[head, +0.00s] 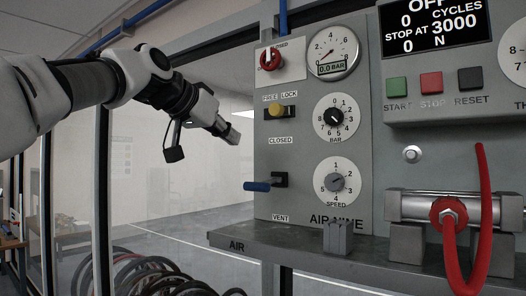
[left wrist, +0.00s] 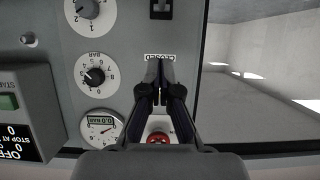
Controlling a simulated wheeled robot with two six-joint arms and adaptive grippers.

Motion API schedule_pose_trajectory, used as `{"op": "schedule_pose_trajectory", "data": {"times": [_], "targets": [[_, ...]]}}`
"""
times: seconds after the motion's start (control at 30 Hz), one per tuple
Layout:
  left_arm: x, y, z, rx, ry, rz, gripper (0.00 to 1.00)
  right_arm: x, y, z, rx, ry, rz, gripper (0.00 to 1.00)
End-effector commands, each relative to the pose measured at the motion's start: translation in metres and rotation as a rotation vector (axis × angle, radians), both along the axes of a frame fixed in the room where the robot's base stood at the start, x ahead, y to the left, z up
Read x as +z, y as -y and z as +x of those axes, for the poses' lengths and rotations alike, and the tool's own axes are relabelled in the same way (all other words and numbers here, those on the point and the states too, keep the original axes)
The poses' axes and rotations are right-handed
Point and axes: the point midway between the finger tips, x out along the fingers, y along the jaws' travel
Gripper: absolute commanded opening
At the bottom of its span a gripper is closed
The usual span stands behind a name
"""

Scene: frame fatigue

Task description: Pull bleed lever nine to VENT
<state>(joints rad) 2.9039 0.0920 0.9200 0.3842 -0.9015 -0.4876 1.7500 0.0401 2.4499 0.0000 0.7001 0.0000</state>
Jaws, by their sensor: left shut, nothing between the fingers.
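The bleed lever with a blue handle (head: 258,186) sticks out to the left from a dark slot on the grey AIR NINE panel (head: 262,155). It stands between the CLOSED label (head: 280,141) above and the VENT label (head: 280,218) below. My left gripper (head: 233,138) is shut and empty, left of the panel, above the lever handle and apart from it. In the left wrist view, the shut fingers (left wrist: 159,72) lie in front of the panel near the CLOSED label (left wrist: 159,57). A dark slot (left wrist: 160,9) shows at the top edge there. My right gripper is not in view.
A yellow knob (head: 275,111) at the FREE/LOCK label and a red knob (head: 270,59) sit above the lever. The gauge (head: 332,52) reads 0.0 BAR. A shelf (head: 235,240) juts out below. Coiled hoses (head: 150,275) lie at lower left.

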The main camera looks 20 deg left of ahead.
Motion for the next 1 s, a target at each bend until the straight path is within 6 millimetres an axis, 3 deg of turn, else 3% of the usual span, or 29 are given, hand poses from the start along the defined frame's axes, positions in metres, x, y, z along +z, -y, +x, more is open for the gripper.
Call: {"op": "schedule_pose_trajectory", "data": {"times": [0.17,0.5,0.6,0.7,1.0], "targets": [[-0.01,0.009,0.022,-0.001,-0.005,-0.002,0.0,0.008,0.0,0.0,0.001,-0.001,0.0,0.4],[-0.038,0.033,0.086,-0.001,-0.007,-0.004,0.0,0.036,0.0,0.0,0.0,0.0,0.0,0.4],[-0.061,0.031,0.081,0.0,-0.005,-0.007,0.0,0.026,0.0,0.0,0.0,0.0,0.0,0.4],[-0.073,0.03,0.079,-0.001,-0.005,-0.007,0.0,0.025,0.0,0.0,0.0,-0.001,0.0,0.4],[-0.08,0.03,0.078,0.0,-0.002,-0.006,0.0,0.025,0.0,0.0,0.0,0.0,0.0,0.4]]}}
